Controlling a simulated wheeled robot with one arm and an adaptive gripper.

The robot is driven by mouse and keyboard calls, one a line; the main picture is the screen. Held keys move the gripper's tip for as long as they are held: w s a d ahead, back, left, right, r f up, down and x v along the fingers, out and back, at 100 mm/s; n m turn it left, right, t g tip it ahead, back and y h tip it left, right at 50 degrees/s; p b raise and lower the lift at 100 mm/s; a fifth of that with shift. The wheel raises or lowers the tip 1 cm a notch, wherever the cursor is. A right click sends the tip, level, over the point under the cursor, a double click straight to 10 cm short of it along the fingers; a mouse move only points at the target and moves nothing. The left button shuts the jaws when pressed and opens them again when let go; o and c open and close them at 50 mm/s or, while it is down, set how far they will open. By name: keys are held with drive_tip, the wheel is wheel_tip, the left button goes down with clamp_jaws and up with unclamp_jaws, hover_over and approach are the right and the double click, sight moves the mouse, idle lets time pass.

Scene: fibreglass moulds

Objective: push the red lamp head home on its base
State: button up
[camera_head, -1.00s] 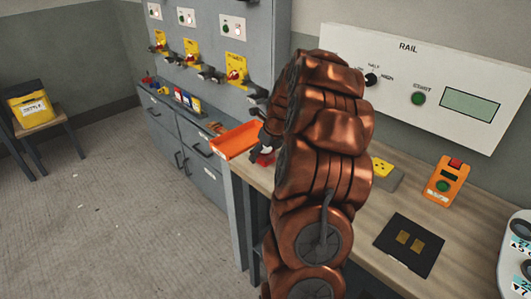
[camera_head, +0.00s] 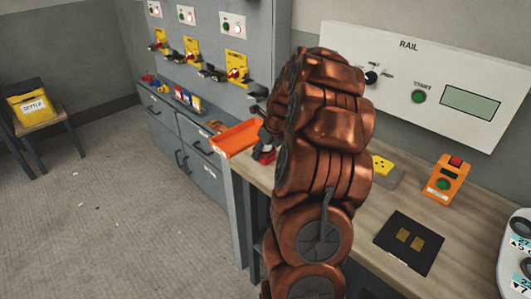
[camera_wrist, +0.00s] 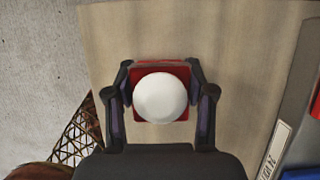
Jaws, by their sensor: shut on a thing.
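The red lamp head (camera_wrist: 138,112) shows in the wrist view as a red square with a white dome, between the two fingers of my gripper (camera_wrist: 160,88). The fingers are shut on its left and right sides. In the head view, a small red part (camera_head: 264,156) shows below my gripper at the left end of the workbench (camera_head: 345,220), beside the orange tray. My arm hides much of this spot. The base under the lamp head is hidden, so I cannot tell how the head sits on it.
An orange tray (camera_head: 237,138) stands left of my gripper. Right of my arm are a yellow-topped block (camera_head: 383,168), an orange box with a green button (camera_head: 444,181) and a black pad with two brass plates (camera_head: 408,244). A RAIL panel (camera_head: 440,75) stands behind.

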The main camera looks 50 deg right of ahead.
drive_tip(key=shift+r+b, duration=0.6)
drive_tip(key=shift+r, duration=1.2)
drive_tip(key=s+a+r+b, duration=0.1)
drive_tip(key=s+a+b, duration=0.2)
drive_tip(key=s+a, duration=0.7)
drive_tip(key=shift+a+r, duration=0.25)
drive_tip(key=shift+a, duration=0.9)
drive_tip(key=shift+s, duration=0.1)
